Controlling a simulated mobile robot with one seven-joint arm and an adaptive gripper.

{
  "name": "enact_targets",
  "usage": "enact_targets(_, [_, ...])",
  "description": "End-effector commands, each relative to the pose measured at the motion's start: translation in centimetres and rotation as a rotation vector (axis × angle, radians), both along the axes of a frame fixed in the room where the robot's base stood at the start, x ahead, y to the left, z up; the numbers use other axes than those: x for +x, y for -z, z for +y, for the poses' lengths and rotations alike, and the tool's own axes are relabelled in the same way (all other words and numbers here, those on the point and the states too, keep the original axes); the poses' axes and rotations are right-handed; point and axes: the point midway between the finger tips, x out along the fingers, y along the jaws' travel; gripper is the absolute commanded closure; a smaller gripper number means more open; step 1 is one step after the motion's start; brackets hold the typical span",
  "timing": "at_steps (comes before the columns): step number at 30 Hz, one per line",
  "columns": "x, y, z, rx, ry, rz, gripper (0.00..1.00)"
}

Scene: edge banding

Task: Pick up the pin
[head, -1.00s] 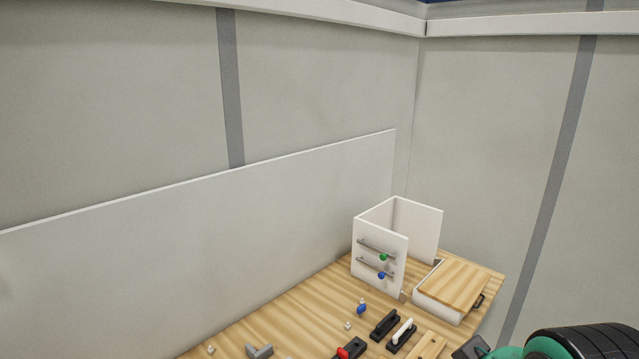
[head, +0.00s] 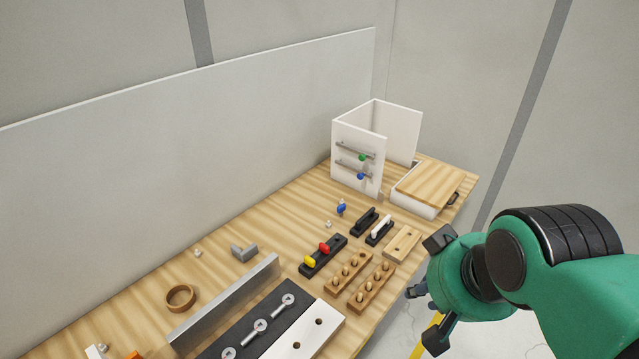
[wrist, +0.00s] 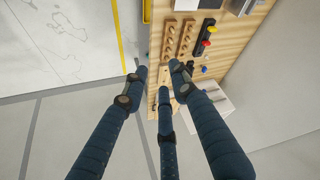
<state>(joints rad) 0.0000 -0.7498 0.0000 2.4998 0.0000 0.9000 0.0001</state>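Several small wooden pins stand upright in two wooden racks near the front edge of the table. In the head view these are the left rack (head: 341,280) and the right rack (head: 364,301). Both also show at the top of the wrist view, where pins (wrist: 168,41) stand in a row. Which pin is meant cannot be told. My gripper (head: 430,290) hangs beyond the table's front edge, right of the racks and apart from them. In the wrist view its three fingers (wrist: 159,80) are spread with nothing between them.
A wooden block with holes (head: 403,243) lies behind the racks. Black-handled and white-handled pieces (head: 380,231) and a block with red and yellow knobs (head: 323,257) are close by. A white cabinet (head: 358,165) stands at the back. A metal bar (head: 225,302) lies left.

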Motion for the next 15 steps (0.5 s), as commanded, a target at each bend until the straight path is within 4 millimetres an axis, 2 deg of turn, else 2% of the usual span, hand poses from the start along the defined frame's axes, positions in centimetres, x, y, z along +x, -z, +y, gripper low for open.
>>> enact_targets(8, [1.6, -0.7, 0.1, 0.003, 0.011, 0.011, 0.73])
enact_targets(11, [3.2, -1.2, 0.1, 0.007, 0.024, 0.02, 0.73])
enact_targets(15, [6.4, -2.2, 0.2, 0.012, 0.047, 0.034, 0.73])
